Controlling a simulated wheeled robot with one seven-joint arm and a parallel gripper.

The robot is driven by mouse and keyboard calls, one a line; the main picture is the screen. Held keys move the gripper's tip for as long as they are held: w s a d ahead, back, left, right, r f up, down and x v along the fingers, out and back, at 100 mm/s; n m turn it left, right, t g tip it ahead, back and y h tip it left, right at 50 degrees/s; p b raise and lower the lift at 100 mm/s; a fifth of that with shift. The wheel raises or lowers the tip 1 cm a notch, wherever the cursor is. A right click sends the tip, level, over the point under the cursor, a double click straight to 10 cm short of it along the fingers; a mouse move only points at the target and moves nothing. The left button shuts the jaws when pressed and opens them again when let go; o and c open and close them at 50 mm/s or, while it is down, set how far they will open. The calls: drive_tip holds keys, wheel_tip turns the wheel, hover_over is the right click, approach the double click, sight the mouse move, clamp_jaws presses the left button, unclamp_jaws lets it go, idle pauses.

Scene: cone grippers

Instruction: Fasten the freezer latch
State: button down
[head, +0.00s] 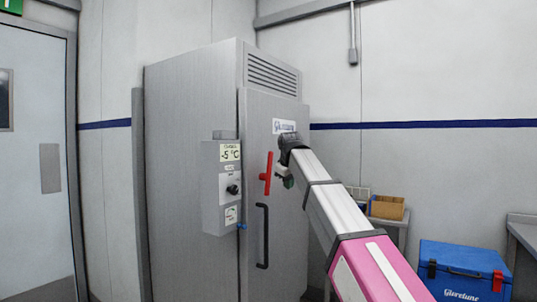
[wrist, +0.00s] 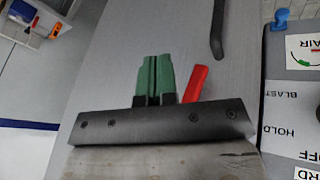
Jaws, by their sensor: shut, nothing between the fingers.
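The tall grey freezer (head: 190,150) stands in the middle of the head view, its door (head: 282,215) looking shut. The red latch handle (head: 267,174) is on the door, near upright, above the black pull handle (head: 263,236). My gripper (head: 288,178) is just right of the red latch. In the wrist view the green fingers (wrist: 152,72) are together and empty, over the door face. The red latch (wrist: 195,84) shows right beside them, partly hidden behind my gripper's dark body. I cannot tell whether they touch. The black handle also shows there (wrist: 217,30).
A control box (head: 221,187) reading -5 °C juts out left of the latch; its labels fill the wrist view's right edge (wrist: 291,110). A blue cool box (head: 465,272) and a shelf with a cardboard box (head: 387,207) stand to the right. A door (head: 35,150) is at far left.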

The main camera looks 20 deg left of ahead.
sight(269, 152)
drive_tip(key=s+a+r+n, duration=0.1)
drive_tip(key=s+a+r, duration=0.2)
drive_tip(key=r, duration=0.7)
drive_tip(key=s+a+r+n+t+y, duration=0.1)
drive_tip(key=s+a+r, duration=0.3)
drive_tip(key=r, duration=0.6)
drive_tip(key=shift+a+r+n, duration=0.2)
drive_tip(key=shift+n, duration=0.1)
drive_tip(key=shift+f, duration=0.1)
drive_tip(key=shift+w+a+f, duration=0.2)
drive_tip(key=shift+w+f, duration=2)
drive_tip(key=shift+f, duration=0.05)
drive_tip(key=shift+w+a+f, duration=0.2)
drive_tip(key=shift+w+f, duration=2)
drive_tip(key=shift+w, duration=0.15)
